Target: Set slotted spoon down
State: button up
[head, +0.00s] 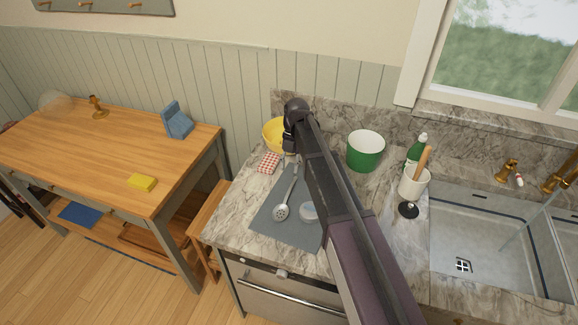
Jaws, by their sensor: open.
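The slotted spoon (283,210) appears to lie on a grey mat (262,222) on the marble counter. Its round slotted head points toward the front edge and its handle runs back toward my gripper. My gripper (291,150) is at the far end of my arm, above the back of the counter near the handle's end. It is open, though its fingers are small and dark and partly hidden by my arm. I cannot tell whether the fingers touch the handle.
A yellow bowl (272,135) and a red checked cloth (268,163) are near my gripper. A green pot (365,153), a utensil crock (413,182) and a sink (480,225) are to the right. A wooden table (95,150) is left.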

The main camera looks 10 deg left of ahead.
dwell(0.4)
jog(key=s+d+m+t, duration=0.1)
jog(key=s+d+m, duration=0.3)
jog(key=d+m, duration=0.6)
jog(key=s+d+f+m+t, duration=0.1)
jog(key=s+d+m, duration=0.4)
jog(key=d+m, duration=0.5)
jog(key=s+d+m+t, duration=0.2)
jog(key=s+d+m, duration=0.3)
jog(key=d+m, duration=0.5)
jog(key=m, duration=0.4)
jog(key=shift+s+f+h, duration=0.15)
jog(key=shift+s+h, duration=0.1)
jog(key=shift+h, duration=0.05)
notch_tip(320, 180, down, 2)
jog(key=shift+f+b, duration=0.1)
jog(key=shift+b, duration=0.95)
